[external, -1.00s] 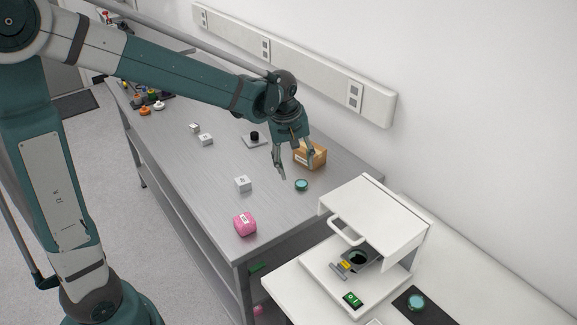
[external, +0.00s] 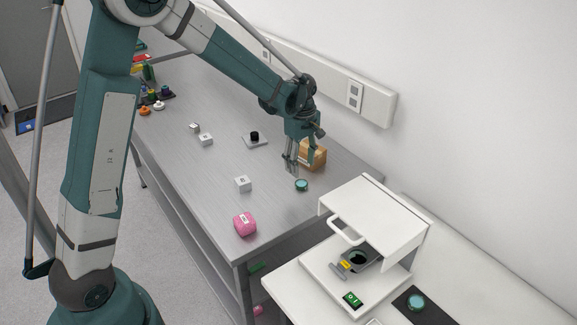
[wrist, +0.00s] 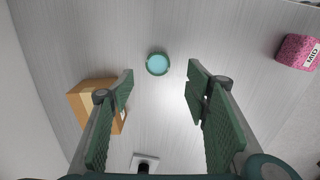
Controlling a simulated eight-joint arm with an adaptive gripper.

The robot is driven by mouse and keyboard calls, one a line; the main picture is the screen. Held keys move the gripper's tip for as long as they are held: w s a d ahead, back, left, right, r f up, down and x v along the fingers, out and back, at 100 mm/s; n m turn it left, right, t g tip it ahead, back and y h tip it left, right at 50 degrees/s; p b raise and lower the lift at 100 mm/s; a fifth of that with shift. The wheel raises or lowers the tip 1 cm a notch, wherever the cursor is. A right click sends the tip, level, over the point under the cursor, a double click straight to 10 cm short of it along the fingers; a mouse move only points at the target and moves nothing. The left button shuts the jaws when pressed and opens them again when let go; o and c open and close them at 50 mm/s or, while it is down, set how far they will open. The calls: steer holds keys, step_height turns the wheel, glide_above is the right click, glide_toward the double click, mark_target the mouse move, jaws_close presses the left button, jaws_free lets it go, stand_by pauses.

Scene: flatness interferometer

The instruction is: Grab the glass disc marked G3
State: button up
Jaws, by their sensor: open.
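A small round glass disc with a teal rim (external: 301,185) lies flat on the grey metal bench. It also shows in the wrist view (wrist: 157,64), just beyond and between the fingertips; no marking on it is readable. A second similar disc (external: 416,302) lies on a black mat on the white table at right, its marking also unreadable. My gripper (external: 292,168) is open and empty above the bench, a little behind and left of the nearer disc. In the wrist view my gripper (wrist: 160,75) shows its two green fingers spread wide.
A cardboard box (external: 316,155) stands close beside my gripper. A pink block (external: 245,224), white blocks (external: 243,184) and a black knob on a light plate (external: 255,143) are on the bench. The white instrument (external: 372,222) stands at right.

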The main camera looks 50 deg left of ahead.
mark_target(301, 183)
steer(key=shift+w+a+f, duration=0.2)
steer(key=shift+a+f, duration=0.1)
steer(key=shift+f, duration=0.15)
steer(key=shift+f, duration=1.3)
steer(key=shift+f, duration=0.1)
steer(key=shift+d+f, duration=0.1)
steer(key=shift+f, duration=2.4)
steer(key=shift+c, duration=0.3)
steer(key=c, duration=0.9)
